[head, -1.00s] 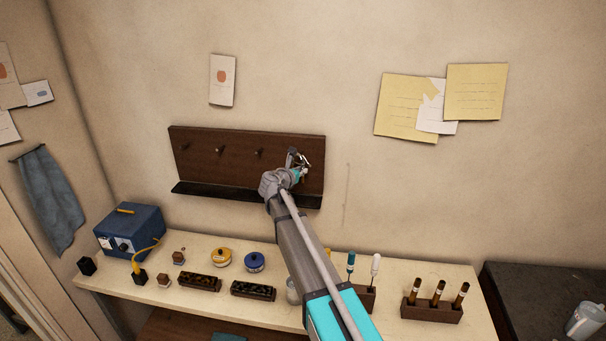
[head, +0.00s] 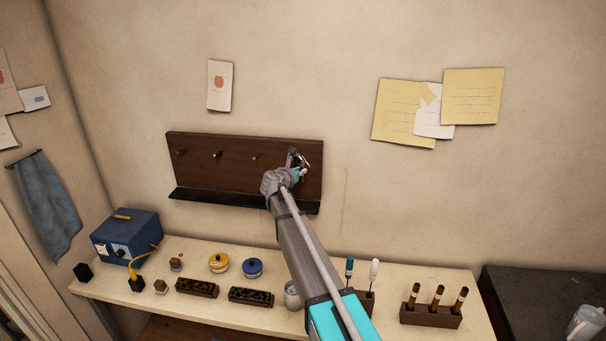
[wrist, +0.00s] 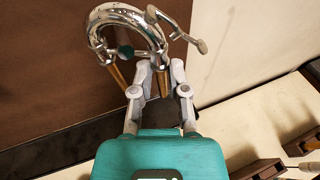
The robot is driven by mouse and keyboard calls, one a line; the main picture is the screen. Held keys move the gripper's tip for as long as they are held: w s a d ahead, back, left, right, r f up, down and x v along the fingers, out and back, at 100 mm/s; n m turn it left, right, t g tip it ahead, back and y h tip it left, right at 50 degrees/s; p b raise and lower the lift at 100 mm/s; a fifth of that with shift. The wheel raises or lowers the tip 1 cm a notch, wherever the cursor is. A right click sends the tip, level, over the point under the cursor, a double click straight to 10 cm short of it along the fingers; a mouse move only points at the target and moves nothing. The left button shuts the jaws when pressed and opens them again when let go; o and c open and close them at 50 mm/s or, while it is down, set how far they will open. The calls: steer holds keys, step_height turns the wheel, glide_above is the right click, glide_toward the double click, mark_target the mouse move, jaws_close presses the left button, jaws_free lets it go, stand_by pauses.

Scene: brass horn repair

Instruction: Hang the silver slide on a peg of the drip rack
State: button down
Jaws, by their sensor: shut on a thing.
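The silver slide (wrist: 122,18) is a shiny U-shaped bow with brass-coloured legs and a side brace, in the wrist view. My gripper (wrist: 163,68) is shut on it near the bow's right leg. A dark rounded knob (wrist: 125,52) shows inside the bow; I cannot tell whether the bow rests on it. In the head view the drip rack (head: 235,180) is a dark wooden board on the wall with a row of short pegs (head: 217,154) and a black ledge. My gripper (head: 297,166) is at its right end, hiding the peg area there and most of the slide.
The bench (head: 215,292) below holds a blue box (head: 127,238), yellow (head: 219,263) and blue (head: 252,267) tins, dark trays, a metal cup (head: 292,296) and a rack of brown tubes (head: 430,315). The wall right of the rack is bare up to the pinned notes (head: 405,112).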

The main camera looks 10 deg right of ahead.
steer(key=shift+w+d+f+b, duration=0.2)
steer(key=shift+w+f+b, duration=0.35)
steer(key=shift+w, duration=0.15)
stand_by(0.5)
steer(key=c, duration=0.5)
jaws_free()
steer(key=shift+c, duration=0.2)
